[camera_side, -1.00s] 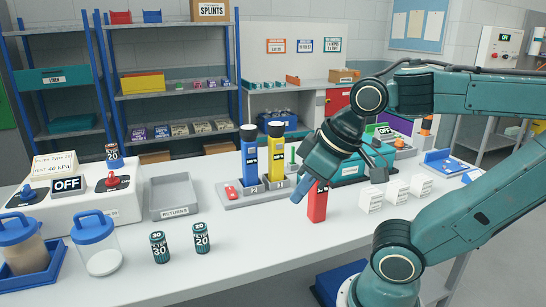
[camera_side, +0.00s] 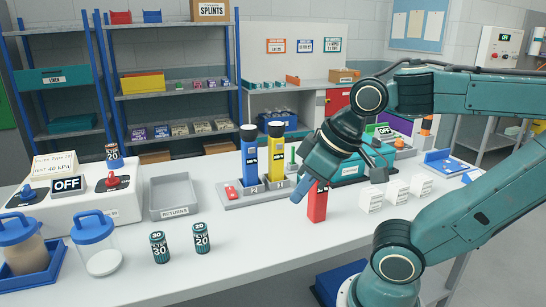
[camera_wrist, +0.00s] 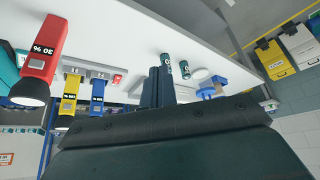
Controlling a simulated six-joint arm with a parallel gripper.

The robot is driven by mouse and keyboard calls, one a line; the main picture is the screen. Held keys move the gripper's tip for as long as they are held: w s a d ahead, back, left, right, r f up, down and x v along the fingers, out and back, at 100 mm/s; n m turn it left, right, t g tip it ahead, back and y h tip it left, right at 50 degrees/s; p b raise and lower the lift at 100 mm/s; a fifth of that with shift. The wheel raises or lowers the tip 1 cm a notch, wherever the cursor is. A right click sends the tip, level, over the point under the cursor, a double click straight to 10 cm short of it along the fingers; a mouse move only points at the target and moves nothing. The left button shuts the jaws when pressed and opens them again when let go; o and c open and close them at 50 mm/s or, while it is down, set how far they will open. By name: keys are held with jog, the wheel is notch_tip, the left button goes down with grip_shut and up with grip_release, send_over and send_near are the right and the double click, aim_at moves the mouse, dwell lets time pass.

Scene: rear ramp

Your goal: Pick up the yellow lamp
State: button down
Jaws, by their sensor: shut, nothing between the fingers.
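The yellow lamp (camera_side: 276,157) stands upright with its dark head up in the right slot of a grey dock (camera_side: 240,199). It also shows in the wrist view (camera_wrist: 70,92), left of my fingers. A blue lamp (camera_side: 249,160) stands beside it in the left slot. My gripper (camera_side: 300,190) is shut and empty, in front of and right of the yellow lamp and apart from it. Its closed fingers show in the wrist view (camera_wrist: 158,88). A red lamp (camera_side: 317,204) stands on the table close to my gripper, its upper part hidden in the side view.
A grey returns tray (camera_side: 175,213) lies left of the dock. White boxes (camera_side: 396,189) stand to the right. The table front between cans and red lamp is clear.

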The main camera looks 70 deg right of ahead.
jog(key=shift+c, duration=2)
grip_release()
jog(key=w+d+r+n+g+h, duration=0.1)
jog(key=w+d+r+n+g, duration=0.2)
jog(key=w+d+r+n, duration=0.85)
jog(key=w+d+n+g, duration=0.1)
jog(key=w+d+n, duration=0.2)
jog(key=d, duration=0.9)
jog(key=w+d+n+g+y, duration=0.1)
jog(key=w+d+n, duration=0.2)
jog(key=d, duration=0.9)
jog(key=w+f, duration=0.1)
jog(key=w, duration=0.1)
jog(key=shift+w+g, duration=0.3)
jog(key=shift+w, duration=0.1)
